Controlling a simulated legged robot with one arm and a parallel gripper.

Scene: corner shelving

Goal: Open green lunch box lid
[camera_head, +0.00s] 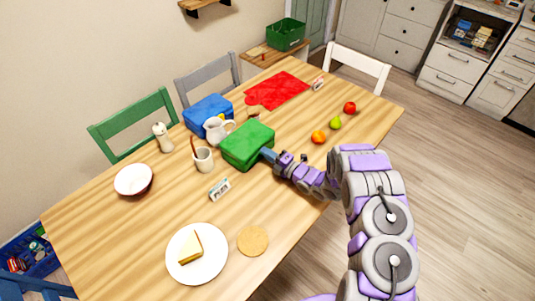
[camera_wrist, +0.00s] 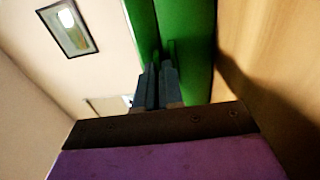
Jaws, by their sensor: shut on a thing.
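The green lunch box (camera_head: 246,147) sits near the middle of the wooden table, and its lid looks closed in the head view. My gripper (camera_head: 266,154) reaches it from the right, with its fingertips at the box's right-hand side. In the wrist view the green lunch box (camera_wrist: 188,45) fills the top middle, with a seam running along it. There my gripper (camera_wrist: 157,75) has its two dark fingers close together, shut on a small green part at that seam. The fingers partly hide this part, so its exact shape is unclear.
A white pitcher (camera_head: 219,132), a mug (camera_head: 203,159) and a blue lunch box (camera_head: 207,114) stand close on the left and behind. The table's right front is mostly clear.

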